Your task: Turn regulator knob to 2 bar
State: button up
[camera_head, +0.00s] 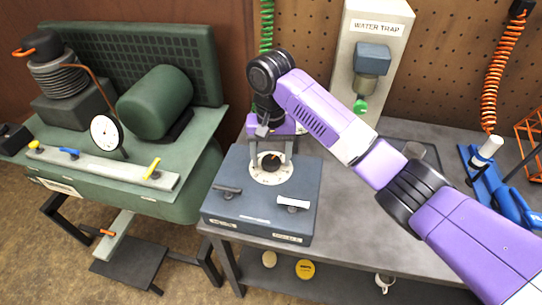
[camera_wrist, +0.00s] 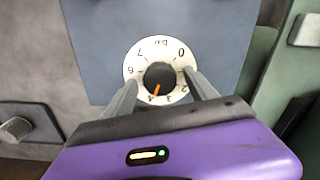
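The regulator knob (camera_wrist: 160,77) is round and black with an orange pointer mark, on a white dial (camera_wrist: 133,63) numbered around its rim. It also shows in the head view (camera_head: 270,160) on top of the blue-grey regulator box (camera_head: 232,205). In the wrist view the orange mark points at about the 4; the 2 is further round to the right. My gripper (camera_wrist: 160,78) is above the dial with one finger on each side of the knob. The fingers are apart, and a strip of white dial shows between each finger and the knob. The left finger hides part of the numbers.
Two small levers, one dark (camera_head: 228,191) and one white-handled (camera_head: 293,204), stick up from the box's front. A green compressor (camera_head: 155,102) with a gauge (camera_head: 105,132) stands left. A water trap (camera_head: 371,60) hangs behind, and blue tools (camera_head: 485,185) lie right.

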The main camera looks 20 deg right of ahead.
jog(key=c, duration=1.2)
jog(key=shift+c, duration=0.2)
jog(key=shift+r+n+p, duration=0.1)
jog(key=shift+n+p, duration=0.2)
jog(key=shift+p, duration=0.15)
jog(key=shift+r+n+p, duration=0.1)
jog(key=shift+n+p, duration=0.8)
jog(key=shift+n, duration=0.1)
jog(key=n+p, duration=0.3)
jog(key=n, duration=0.1)
jog(key=shift+n, duration=0.3)
jog(key=n+p, duration=0.2)
jog(key=n, duration=0.2)
jog(key=shift+n+p, duration=0.7)
jog(key=shift+n, duration=1.6)
